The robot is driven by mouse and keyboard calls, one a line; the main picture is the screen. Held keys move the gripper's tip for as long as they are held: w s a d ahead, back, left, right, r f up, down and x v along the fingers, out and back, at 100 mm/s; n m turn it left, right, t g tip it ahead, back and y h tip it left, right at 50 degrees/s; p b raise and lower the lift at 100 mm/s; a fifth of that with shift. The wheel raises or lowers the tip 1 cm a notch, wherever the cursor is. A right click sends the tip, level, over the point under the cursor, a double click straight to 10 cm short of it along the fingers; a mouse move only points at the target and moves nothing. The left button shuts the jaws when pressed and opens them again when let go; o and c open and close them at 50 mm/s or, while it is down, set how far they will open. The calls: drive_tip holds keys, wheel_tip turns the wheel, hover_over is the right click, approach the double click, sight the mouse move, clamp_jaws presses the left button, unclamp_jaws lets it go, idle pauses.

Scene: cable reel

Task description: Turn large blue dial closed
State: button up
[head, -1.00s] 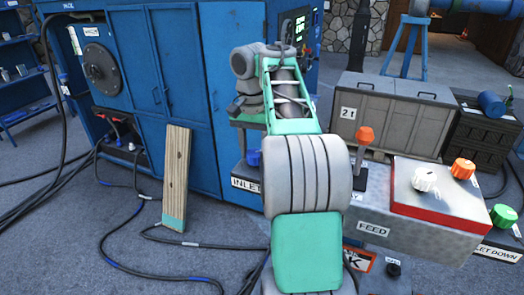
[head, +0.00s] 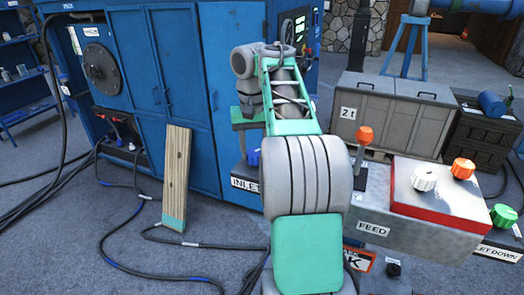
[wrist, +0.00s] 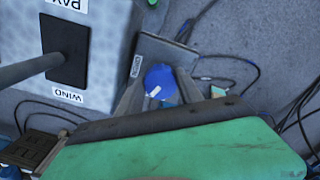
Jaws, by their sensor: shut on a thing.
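The large blue dial (head: 253,157) stands on a grey box labelled INLET in the head view, partly covered by my arm. In the wrist view the blue dial (wrist: 160,80) has a small white mark on its face. My gripper (wrist: 160,92) shows there as two grey fingers on either side of the dial, shut on it. The green and dark edge of my own wrist fills the bottom of that view and hides part of the fingers.
The FEED box (head: 420,215) with its orange lever and knobs stands right of my arm. A wooden plank (head: 175,175) leans on the blue cabinet (head: 150,90) at the left. Black cables lie on the floor.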

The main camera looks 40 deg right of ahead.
sight(254, 153)
drive_tip(key=shift+n, duration=2.3)
drive_tip(key=shift+r, duration=0.1)
drive_tip(key=o, duration=1.4)
drive_tip(key=shift+w+a, duration=0.1)
drive_tip(key=shift+a, duration=0.05)
wheel_tip(254, 153, up, 7)
drive_tip(key=p, duration=0.6)
drive_tip(key=shift+r+p, duration=0.4)
drive_tip(key=shift+r, duration=0.25)
